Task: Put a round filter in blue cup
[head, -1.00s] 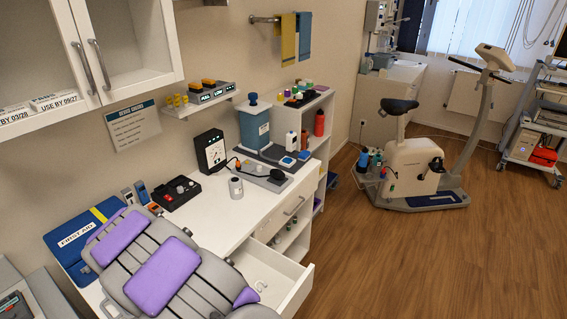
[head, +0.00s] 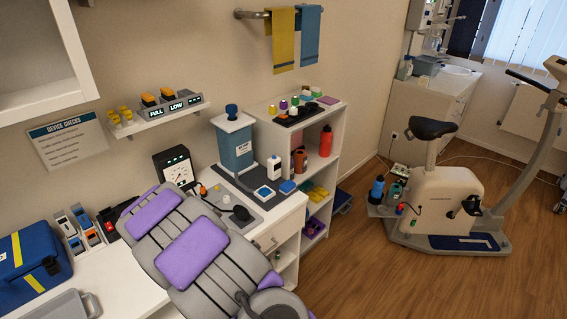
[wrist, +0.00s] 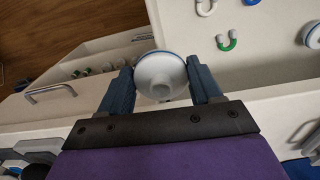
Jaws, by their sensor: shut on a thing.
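In the wrist view my gripper (wrist: 159,72) has its two dark blue fingers closed on the sides of a round white filter (wrist: 161,78) with a thin blue rim. The filter is held above a white edge of the counter or drawer. In the head view my purple-and-grey arm stretches over the counter and hides the fingers and filter. I cannot pick out a blue cup for certain. A blue tank (head: 233,147) stands upright on the counter, and two small blue-and-white pieces, one of them here (head: 264,192), lie in front of it.
White and green U-shaped clips (wrist: 228,42) lie on a white surface beyond the fingers. A drawer handle (wrist: 50,92) is at the left. In the head view a shelf unit (head: 333,115) with bottles stands right of the tank; a blue first-aid bag (head: 30,262) is at left. Floor is open beyond.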

